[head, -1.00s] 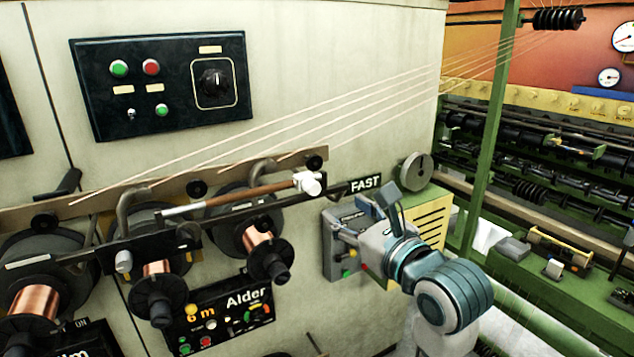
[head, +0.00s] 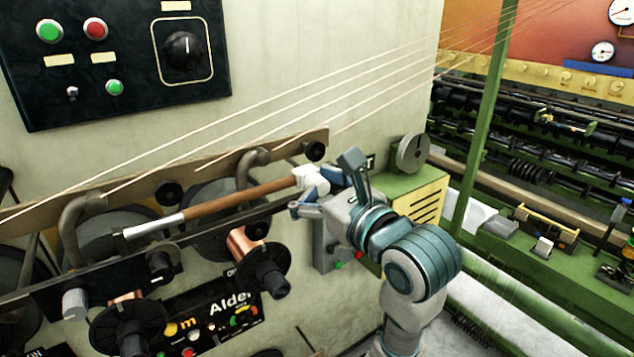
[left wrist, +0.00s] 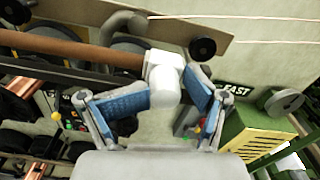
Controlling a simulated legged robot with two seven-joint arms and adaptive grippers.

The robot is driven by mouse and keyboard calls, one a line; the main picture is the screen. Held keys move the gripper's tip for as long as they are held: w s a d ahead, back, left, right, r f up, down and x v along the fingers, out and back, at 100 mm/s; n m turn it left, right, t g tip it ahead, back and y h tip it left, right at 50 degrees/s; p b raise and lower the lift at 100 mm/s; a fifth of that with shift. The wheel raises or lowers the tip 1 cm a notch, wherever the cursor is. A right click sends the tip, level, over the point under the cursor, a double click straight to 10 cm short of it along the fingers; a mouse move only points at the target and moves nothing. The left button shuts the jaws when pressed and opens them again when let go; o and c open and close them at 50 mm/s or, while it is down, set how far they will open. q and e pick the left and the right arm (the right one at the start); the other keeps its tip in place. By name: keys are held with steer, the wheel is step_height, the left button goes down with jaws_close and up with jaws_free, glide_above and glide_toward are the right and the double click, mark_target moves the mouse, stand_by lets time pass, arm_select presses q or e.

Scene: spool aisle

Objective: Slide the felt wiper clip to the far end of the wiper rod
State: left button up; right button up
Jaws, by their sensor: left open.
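The wiper rod (head: 240,196) is a brown bar with a silver-white sleeve at its left end, running up to the right in front of the panel. The white felt wiper clip (head: 309,177) sits at the rod's right end. My left gripper (head: 324,185) is open at the clip, its fingers to either side of it. In the left wrist view, the clip (left wrist: 163,76) shows between the two blue finger pads of my gripper (left wrist: 172,84), and the rod (left wrist: 85,50) runs off to the left. Whether the pads touch the clip cannot be told. My right gripper is not in view.
Thin wires (head: 270,115) slant above the rod. Copper spools (head: 250,255) and a dark bar (head: 215,232) lie below it. A green box with a yellow vented face (head: 420,208) stands to the right. A FAST label (left wrist: 233,89) is close by the gripper.

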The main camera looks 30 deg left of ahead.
arm_select(q)
steer(key=shift+w+a+f, duration=0.1)
steer(key=shift+a+f, duration=0.1)
steer(key=shift+a, duration=0.1)
steer(key=shift+d, duration=0.35)
steer(key=c, duration=0.8)
steer(key=shift+d+r, duration=0.15)
steer(key=shift+d, duration=0.25)
jaws_close()
steer(key=shift+s+d+r, duration=0.2)
steer(key=shift+s+d, duration=0.15)
steer(key=shift+d, duration=0.05)
steer(key=shift+a, duration=0.15)
steer(key=shift+w, duration=0.15)
steer(key=shift+w+f, duration=0.15)
